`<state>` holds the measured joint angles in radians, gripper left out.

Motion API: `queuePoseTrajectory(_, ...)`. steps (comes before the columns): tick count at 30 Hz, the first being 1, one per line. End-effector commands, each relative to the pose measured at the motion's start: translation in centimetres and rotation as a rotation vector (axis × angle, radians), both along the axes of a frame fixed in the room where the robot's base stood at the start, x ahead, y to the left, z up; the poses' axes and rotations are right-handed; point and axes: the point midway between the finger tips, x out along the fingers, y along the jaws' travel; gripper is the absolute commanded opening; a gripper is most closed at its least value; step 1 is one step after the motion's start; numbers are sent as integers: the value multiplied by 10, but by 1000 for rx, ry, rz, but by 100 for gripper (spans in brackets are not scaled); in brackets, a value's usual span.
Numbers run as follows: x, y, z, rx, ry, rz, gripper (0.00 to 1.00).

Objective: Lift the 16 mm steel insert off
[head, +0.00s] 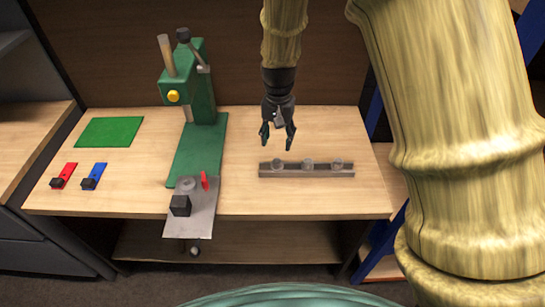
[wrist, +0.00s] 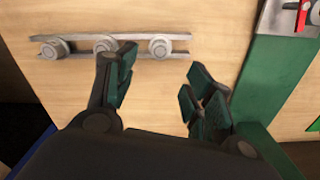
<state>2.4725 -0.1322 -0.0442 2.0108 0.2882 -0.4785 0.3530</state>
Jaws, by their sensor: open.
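A narrow grey metal rail (head: 308,173) lies on the right part of the wooden bench. It carries three round steel inserts: a left one (head: 277,164), a middle one (head: 308,163) and a right one (head: 337,163). I cannot read any size marks, so I cannot tell which is the 16 mm one. My gripper (head: 278,141) is open and empty, pointing down above the bench, apart from the rail. In the wrist view, seen from the opposite side, the rail (wrist: 78,53) lies beyond my fingers (wrist: 161,68), with one insert (wrist: 160,47) roughly in line with the gap.
A green press (head: 202,85) with levers stands left of the rail, its metal plate (head: 200,215) overhanging the front edge. A green mat (head: 109,132), a red clamp (head: 64,176) and a blue clamp (head: 94,176) lie further left. The bench around the rail is clear.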

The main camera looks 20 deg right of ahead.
Motion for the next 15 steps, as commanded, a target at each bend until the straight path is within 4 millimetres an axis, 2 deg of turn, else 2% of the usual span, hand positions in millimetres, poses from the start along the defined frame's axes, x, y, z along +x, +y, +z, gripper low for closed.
queuePoseTrajectory(9,2,9,-35,1,3,13,53)
queuePoseTrajectory(15,2,8,-50,0,0,13,53)
